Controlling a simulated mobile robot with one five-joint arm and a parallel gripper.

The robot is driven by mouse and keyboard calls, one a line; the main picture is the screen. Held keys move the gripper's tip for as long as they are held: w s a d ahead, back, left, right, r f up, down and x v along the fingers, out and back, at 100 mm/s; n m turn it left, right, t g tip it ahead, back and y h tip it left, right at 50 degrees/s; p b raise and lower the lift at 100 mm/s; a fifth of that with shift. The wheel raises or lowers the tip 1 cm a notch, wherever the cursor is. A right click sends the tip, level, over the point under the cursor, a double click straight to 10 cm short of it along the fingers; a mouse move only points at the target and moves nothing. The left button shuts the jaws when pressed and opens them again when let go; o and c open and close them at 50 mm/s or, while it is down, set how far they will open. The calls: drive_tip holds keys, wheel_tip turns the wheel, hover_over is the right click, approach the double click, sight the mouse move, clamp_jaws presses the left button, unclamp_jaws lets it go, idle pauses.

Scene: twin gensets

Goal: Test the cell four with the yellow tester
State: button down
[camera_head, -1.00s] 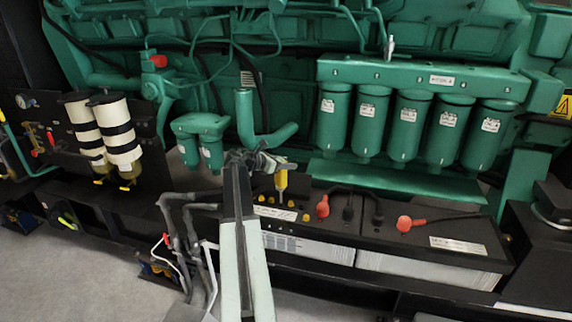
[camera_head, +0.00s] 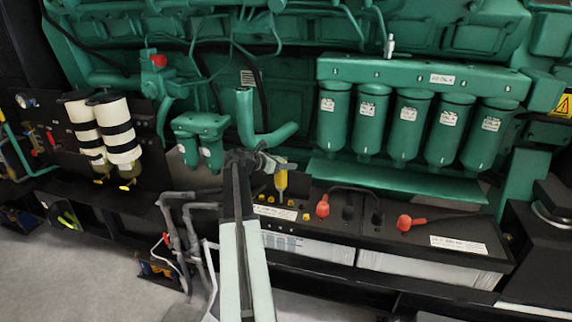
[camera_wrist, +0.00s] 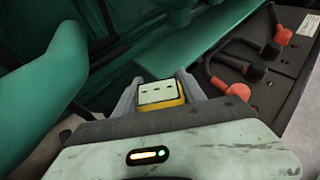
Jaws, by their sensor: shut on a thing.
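The yellow tester (camera_head: 282,181) is upright in my gripper (camera_head: 271,166), with its thin lower end pointing down at the left battery. In the wrist view, my gripper (camera_wrist: 160,88) is shut on the tester (camera_wrist: 161,94), whose pale top face with dark marks shows between the fingers. The left battery (camera_head: 285,240) has several yellow cell caps (camera_head: 306,216) on its black top, around the tester's lower end. Which one is cell four cannot be told. Whether the tester's tip touches or enters a cell is unclear.
Red terminal covers (camera_head: 323,205) and black cables lie to the right of the tester. A green bent pipe (camera_head: 262,135) and green filters (camera_head: 363,120) stand behind. The right battery (camera_head: 432,265) sits beside the left one. Grey floor lies at the lower left.

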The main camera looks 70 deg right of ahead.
idle(0.5)
wheel_tip(320, 180, up, 4)
drive_tip(key=p, duration=0.5)
drive_tip(key=a, duration=1.3)
drive_tip(key=shift+s+r, duration=0.25)
drive_tip(key=shift+s, duration=0.1)
drive_tip(key=shift+r, duration=0.15)
idle(0.7)
